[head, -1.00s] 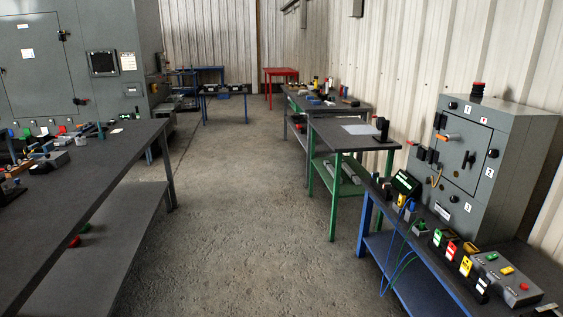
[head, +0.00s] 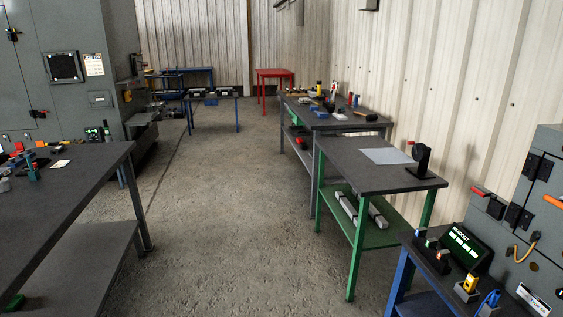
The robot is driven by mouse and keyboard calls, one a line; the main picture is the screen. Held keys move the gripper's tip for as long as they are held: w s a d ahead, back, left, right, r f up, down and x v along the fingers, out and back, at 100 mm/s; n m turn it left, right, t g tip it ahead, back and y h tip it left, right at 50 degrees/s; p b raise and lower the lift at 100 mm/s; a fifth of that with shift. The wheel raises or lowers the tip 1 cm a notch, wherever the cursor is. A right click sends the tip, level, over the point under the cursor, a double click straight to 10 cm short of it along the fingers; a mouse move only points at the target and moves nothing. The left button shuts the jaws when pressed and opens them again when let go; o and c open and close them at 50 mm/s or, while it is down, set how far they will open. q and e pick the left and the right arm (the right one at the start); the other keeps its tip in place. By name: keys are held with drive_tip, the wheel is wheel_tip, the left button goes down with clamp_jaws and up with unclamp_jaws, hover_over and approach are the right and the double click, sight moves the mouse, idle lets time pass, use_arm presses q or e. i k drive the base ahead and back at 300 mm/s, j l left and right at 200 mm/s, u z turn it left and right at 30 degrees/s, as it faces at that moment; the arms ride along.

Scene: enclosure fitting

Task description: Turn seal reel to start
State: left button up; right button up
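A small black upright device with a round part (head: 422,160) stands at the right end of the green-legged table (head: 345,182), on the right of the head view. It may be the seal reel; it is too small to tell its markings or how it is turned. A flat pale sheet (head: 386,156) lies beside it on the table top. Neither of my grippers is in view.
A blue-legged bench (head: 415,262) with a readout (head: 462,240) and a grey enclosure (head: 500,225) stand at the right front. A dark table (head: 90,190) is at the left. The concrete floor (head: 235,220) between is clear. A red table (head: 275,73) is far back.

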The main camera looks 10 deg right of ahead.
sight(420, 151)
drive_tip(key=i, duration=2)
drive_tip(key=i+j+z, duration=0.15)
drive_tip(key=i+z, duration=0.3)
drive_tip(key=i, duration=0.2)
drive_tip(key=i+j+z, duration=0.35)
drive_tip(key=i+z, duration=0.15)
drive_tip(key=i+j+z, duration=0.45)
drive_tip(key=i+j, duration=0.2)
